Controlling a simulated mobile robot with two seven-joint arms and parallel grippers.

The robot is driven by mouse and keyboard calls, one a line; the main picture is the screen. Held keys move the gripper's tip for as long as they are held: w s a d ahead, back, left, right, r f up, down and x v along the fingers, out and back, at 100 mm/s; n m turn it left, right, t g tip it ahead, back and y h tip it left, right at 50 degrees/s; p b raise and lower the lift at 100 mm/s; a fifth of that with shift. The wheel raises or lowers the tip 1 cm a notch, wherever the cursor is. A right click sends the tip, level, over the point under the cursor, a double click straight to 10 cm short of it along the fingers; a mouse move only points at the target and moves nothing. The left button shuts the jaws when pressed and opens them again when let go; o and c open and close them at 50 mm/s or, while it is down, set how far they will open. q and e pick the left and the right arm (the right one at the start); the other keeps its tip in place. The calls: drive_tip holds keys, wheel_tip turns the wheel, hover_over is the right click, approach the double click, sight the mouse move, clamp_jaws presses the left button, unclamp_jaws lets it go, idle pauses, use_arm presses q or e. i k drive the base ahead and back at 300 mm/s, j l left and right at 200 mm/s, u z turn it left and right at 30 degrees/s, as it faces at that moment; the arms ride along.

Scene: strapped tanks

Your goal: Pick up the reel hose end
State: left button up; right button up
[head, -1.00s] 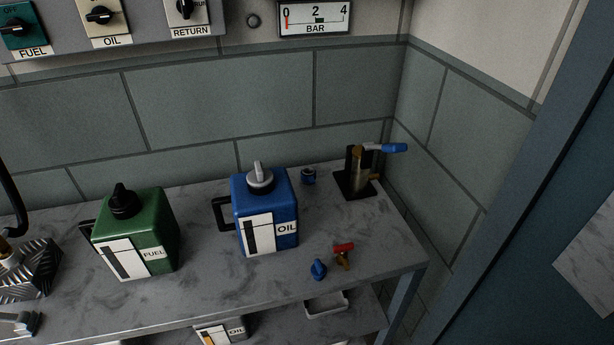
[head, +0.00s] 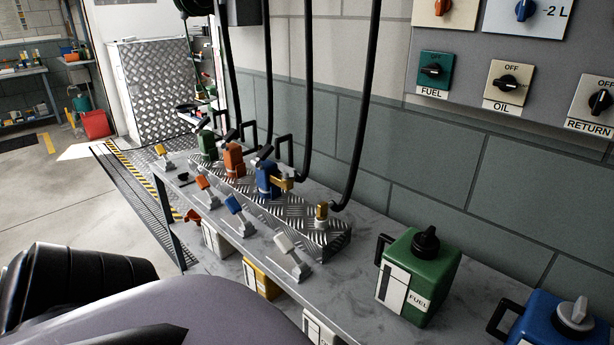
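A dark green reel (head: 195,7) is partly cut off at the top edge of the head view. A thin green line (head: 205,80) hangs below it, and its end is too small to make out. Black hoses hang along the wall to a tread-plate block (head: 335,241) on the bench. On the block stand a green coupling (head: 207,144), an orange coupling (head: 233,159), a blue coupling (head: 267,178) and a brass fitting (head: 321,212). I cannot tell for sure which end belongs to the reel. Neither of my grippers is in view; parts of my body fill the lower left.
Coloured levers, one of them white (head: 289,250), line the bench front. A green FUEL can (head: 428,277) and a blue OIL can (head: 550,325) stand to the right. Several containers sit below. Open floor (head: 60,215) lies left, with a red bin (head: 95,124).

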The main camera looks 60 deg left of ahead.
sight(322, 209)
drive_tip(key=u, duration=1.6)
drive_tip(key=z, duration=0.45)
drive_tip(key=j+z, duration=0.15)
drive_tip(key=z, duration=0.35)
drive_tip(key=j+z, duration=0.1)
drive_tip(key=z, duration=0.35)
drive_tip(key=j+z, duration=0.75)
drive_tip(key=k+j+z, duration=0.55)
drive_tip(key=k+j, duration=0.15)
drive_tip(key=j, duration=0.25)
drive_tip(key=k+j+z, duration=0.1)
drive_tip(key=k+j, duration=0.15)
drive_tip(key=j, duration=0.2)
drive_tip(key=k+j, duration=0.3)
drive_tip(key=j, duration=0.15)
drive_tip(key=i+z, duration=0.05)
